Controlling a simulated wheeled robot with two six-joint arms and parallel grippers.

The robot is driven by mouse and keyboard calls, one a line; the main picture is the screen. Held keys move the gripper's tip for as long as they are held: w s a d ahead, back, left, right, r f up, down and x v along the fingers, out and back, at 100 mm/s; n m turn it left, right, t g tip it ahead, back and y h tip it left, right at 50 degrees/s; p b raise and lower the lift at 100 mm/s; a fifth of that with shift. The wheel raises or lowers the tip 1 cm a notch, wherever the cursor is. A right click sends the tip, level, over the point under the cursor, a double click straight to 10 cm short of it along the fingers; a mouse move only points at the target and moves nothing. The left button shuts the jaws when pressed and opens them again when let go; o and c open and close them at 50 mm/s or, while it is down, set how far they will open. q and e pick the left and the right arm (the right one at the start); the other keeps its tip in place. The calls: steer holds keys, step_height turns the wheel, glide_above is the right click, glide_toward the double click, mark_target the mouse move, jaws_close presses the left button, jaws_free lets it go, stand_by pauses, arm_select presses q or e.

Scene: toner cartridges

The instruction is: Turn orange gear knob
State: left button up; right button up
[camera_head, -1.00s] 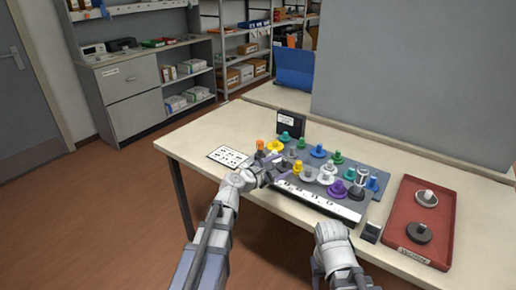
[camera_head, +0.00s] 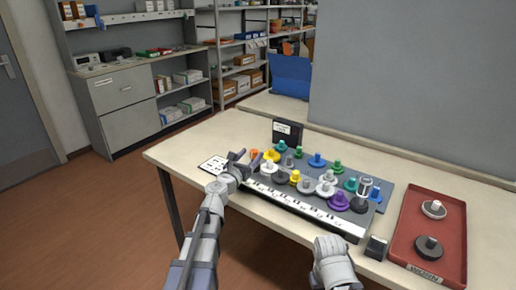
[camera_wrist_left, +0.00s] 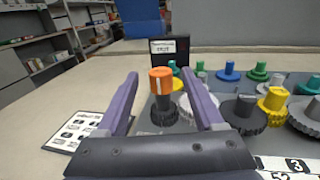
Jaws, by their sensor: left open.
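The orange gear knob (camera_head: 254,154) stands at the left end of the grey gear board (camera_head: 380,197). In the left wrist view the orange knob (camera_wrist_left: 160,82) is upright, with a dark toothed gear (camera_wrist_left: 164,114) below it. My left gripper (camera_head: 243,158) is open, close to the knob. In the left wrist view the knob shows between the two purple fingers, with space on both sides; I cannot tell how far it is between them in depth. My right gripper (camera_head: 334,262) is low near the table's front edge, and its fingers cannot be made out.
Several coloured gears, such as a yellow one (camera_head: 270,156) and a white one (camera_head: 267,168), stand close to the right of the knob. A black sign (camera_head: 287,131) stands behind. A printed card (camera_head: 212,165) lies left. A red tray (camera_head: 408,236) holds two gears at right.

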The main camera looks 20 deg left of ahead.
arm_select(q)
steer(key=w, duration=0.4)
steer(key=w+d, duration=0.1)
steer(key=w, duration=0.1)
steer(key=shift+w, duration=0.2)
steer(key=shift+c, duration=0.3)
jaws_close()
